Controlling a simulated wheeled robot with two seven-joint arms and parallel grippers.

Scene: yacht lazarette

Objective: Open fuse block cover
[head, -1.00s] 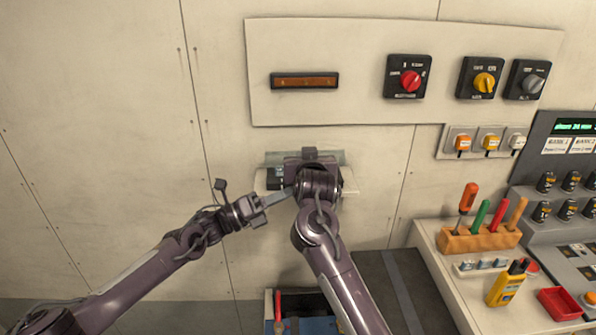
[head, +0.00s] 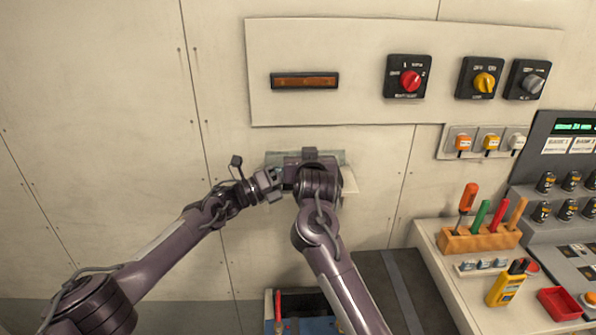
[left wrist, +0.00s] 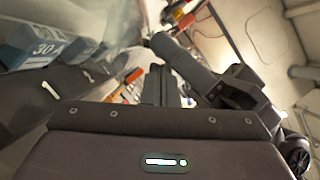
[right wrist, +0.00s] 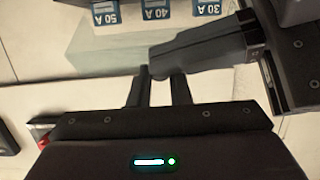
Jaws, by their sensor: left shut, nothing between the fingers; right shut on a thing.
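The fuse block's pale base (head: 350,182) is on the wall under the large panel, mostly hidden by my arms. Its translucent greenish cover (head: 277,157) shows along the top; it also shows as a pale pane in the right wrist view (right wrist: 105,60). Fuses marked 50 A, 40 A (right wrist: 157,12) and 30 A show there, one also in the left wrist view (left wrist: 45,50). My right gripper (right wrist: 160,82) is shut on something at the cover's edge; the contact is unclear. My left gripper (head: 279,181) is shut and empty, close beside the right one and the block.
The panel above carries a brown strip (head: 305,81) and red (head: 410,82), yellow and grey knobs. To the right are a bench (head: 440,250) with a tool rack (head: 480,238), a yellow meter (head: 506,286) and a red tray (head: 559,304). The wall at left is clear.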

